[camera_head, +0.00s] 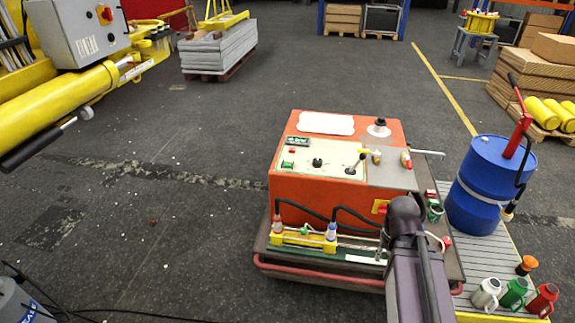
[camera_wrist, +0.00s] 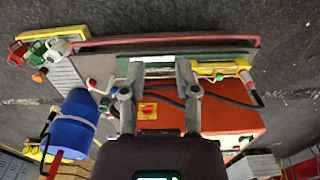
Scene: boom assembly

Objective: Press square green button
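The square green button (camera_head: 287,164) is on the cream control panel (camera_head: 325,172), on top of the orange machine (camera_head: 297,196). It lies near the panel's left front corner, just in front of a small red button (camera_head: 291,151). In the wrist view the orange machine (camera_wrist: 225,118) lies below and between my gripper's fingers, and I cannot make out the button surely there. My gripper (camera_wrist: 159,68) is open, with nothing between its fingertips. In the head view my dark arm stands at the machine's front right, well right of the button, and hides the fingers.
A joystick knob (camera_head: 317,162) and a black lever (camera_head: 357,163) stand on the panel. A yellow plate with a red switch (camera_wrist: 148,110) is on the machine's front. A blue drum (camera_head: 487,180) stands right, with several jugs (camera_head: 514,292) in front.

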